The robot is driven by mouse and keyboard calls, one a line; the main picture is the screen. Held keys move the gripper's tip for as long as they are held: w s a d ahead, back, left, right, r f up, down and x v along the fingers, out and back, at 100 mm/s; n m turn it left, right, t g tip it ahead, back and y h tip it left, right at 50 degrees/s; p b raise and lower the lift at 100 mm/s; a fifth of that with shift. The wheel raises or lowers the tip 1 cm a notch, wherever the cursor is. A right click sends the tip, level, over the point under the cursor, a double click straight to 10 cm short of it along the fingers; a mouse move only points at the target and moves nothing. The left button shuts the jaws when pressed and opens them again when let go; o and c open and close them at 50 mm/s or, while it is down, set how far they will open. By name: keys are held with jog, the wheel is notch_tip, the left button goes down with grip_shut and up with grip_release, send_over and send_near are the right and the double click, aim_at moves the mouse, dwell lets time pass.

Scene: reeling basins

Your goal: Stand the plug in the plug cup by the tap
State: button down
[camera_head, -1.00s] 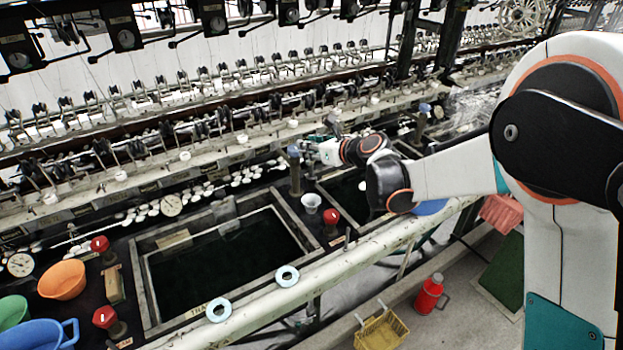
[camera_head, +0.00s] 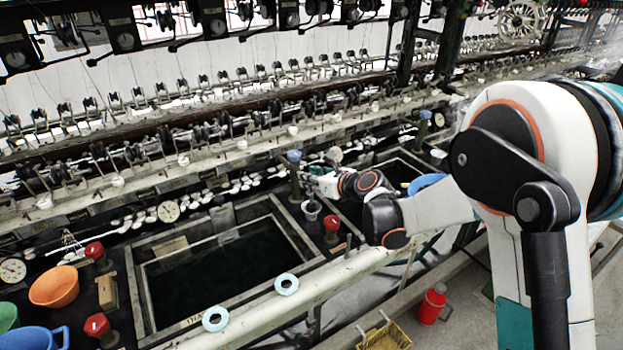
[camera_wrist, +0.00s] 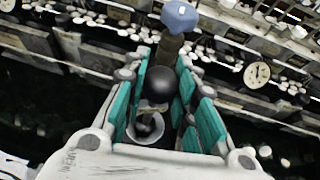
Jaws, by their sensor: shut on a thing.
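The plug shows as a black ball (camera_wrist: 158,86) between the teal pads of my gripper (camera_wrist: 164,72) in the wrist view. The jaws are closed about it. The pale plug cup (camera_wrist: 150,136) lies behind and below the plug, with a dark shape inside its rim. I cannot tell whether the plug's lower end is inside the cup. In the head view my gripper (camera_head: 308,185) is just above the plug cup (camera_head: 311,211). The blue-topped tap (camera_head: 294,158) stands close on the gripper's left; it also shows in the wrist view (camera_wrist: 180,17).
Dark water basins (camera_head: 215,265) lie left and right of the cup. A red-topped valve (camera_head: 331,226) stands just right of it. Two pale blue rings (camera_head: 286,284) (camera_head: 215,318) lie on the front rail. An orange bowl (camera_head: 54,287) and blue jug (camera_head: 28,339) are at far left.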

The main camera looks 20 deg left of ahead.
jog(key=shift+f, duration=0.3)
jog(key=c, duration=1.3)
grip_release()
jog(key=shift+r, duration=0.25)
jog(key=shift+s+d+r, duration=0.15)
jog(key=shift+d+r, duration=0.1)
jog(key=p+v, duration=0.2)
jog(key=v, duration=0.9)
jog(key=shift+s+d+p, duration=0.1)
jog(key=shift+p, duration=0.3)
